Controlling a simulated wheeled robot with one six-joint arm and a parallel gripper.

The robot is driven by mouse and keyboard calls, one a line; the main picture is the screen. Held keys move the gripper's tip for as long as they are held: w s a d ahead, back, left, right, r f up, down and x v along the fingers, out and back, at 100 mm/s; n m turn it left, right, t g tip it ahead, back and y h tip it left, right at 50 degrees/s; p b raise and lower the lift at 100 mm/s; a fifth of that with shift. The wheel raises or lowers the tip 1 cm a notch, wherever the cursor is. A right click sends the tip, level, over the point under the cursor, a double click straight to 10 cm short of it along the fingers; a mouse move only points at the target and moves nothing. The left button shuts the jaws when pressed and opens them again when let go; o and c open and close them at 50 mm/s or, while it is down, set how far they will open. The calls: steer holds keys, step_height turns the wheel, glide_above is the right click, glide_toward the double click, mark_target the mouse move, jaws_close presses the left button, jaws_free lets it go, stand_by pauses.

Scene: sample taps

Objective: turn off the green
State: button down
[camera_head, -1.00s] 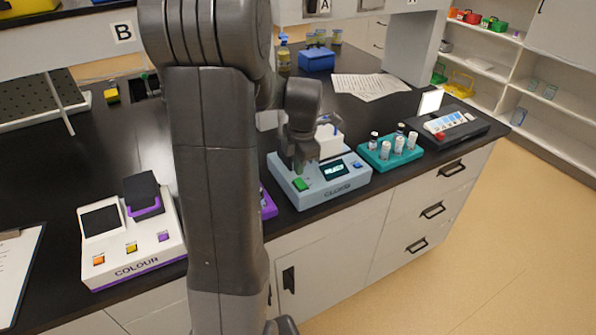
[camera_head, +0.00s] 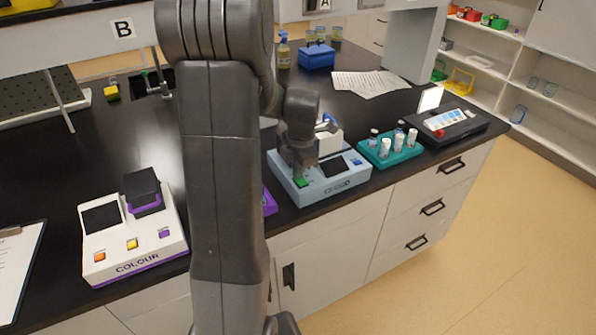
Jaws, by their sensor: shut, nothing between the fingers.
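A pale blue instrument (camera_head: 342,187) stands on the black bench, right of my arm. A green button (camera_head: 301,183) is at its front left, a dark, blank screen (camera_head: 334,167) in its middle and a blue button (camera_head: 357,162) at its right. My gripper (camera_head: 300,171) is shut and empty, pointing down at the green button. Its fingertips are at or just above the button; I cannot tell whether they touch. They partly hide the button's back edge.
A teal rack (camera_head: 391,156) with several white-capped vials stands right of the instrument, with a black-cased device (camera_head: 450,125) beyond it. A white COLOUR instrument (camera_head: 132,240) stands at left. A purple thing (camera_head: 269,203) shows behind my arm.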

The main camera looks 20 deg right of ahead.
steer(key=shift+s+f, duration=0.2)
steer(key=shift+s, duration=0.7)
steer(key=shift+r, duration=0.1)
